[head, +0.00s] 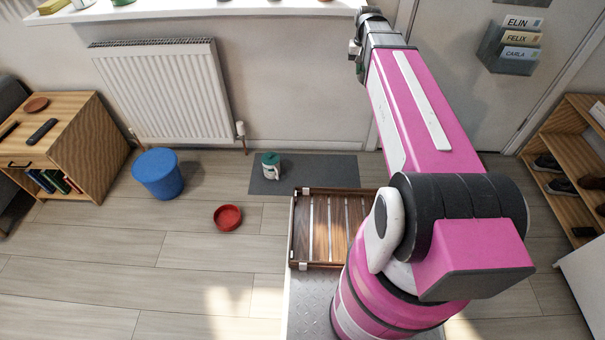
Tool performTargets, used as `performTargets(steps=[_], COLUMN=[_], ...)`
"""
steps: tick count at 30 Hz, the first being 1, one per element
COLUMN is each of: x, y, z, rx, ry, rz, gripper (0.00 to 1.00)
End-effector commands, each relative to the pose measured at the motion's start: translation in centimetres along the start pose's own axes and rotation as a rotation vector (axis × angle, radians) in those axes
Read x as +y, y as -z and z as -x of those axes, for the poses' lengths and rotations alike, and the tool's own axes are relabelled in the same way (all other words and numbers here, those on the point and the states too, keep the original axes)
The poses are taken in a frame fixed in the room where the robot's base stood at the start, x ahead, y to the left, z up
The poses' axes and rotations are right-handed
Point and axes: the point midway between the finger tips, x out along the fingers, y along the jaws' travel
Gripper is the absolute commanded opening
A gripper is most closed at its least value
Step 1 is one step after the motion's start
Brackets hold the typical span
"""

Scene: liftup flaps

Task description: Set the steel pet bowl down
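I cannot make out a steel pet bowl in the head view. A red bowl (228,217) sits upright on the wooden floor, left of my base. A grey mat (325,172) lies on the floor by the wall, with a white and teal container (270,165) standing on its left part. My arm reaches up and away to the top of the view. Its dark end (356,50) is small, seen against the wall below the windowsill. The fingers are not clear, and I cannot tell whether they hold anything.
A slatted wooden tray (322,262) lies just ahead of my base. A blue bin (158,173) stands before the radiator (165,90). A wooden cabinet (85,140) is at left and a shoe shelf (560,150) at right. The left foreground floor is clear.

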Motion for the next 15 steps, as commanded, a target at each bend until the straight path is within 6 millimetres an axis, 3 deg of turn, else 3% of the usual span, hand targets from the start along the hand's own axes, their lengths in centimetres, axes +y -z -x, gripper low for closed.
performTargets(steps=[1,6,15], x=[-0.7,-2.6,-6.2], y=[1.2,3.7,6.5], z=[-1.9,-8.0,-19.6], rx=[-0.005,-0.005,-0.005], ry=[-0.001,-0.001,-0.002], rz=[-0.008,-0.049,-0.12], gripper=[0.0,0.0,0.0])
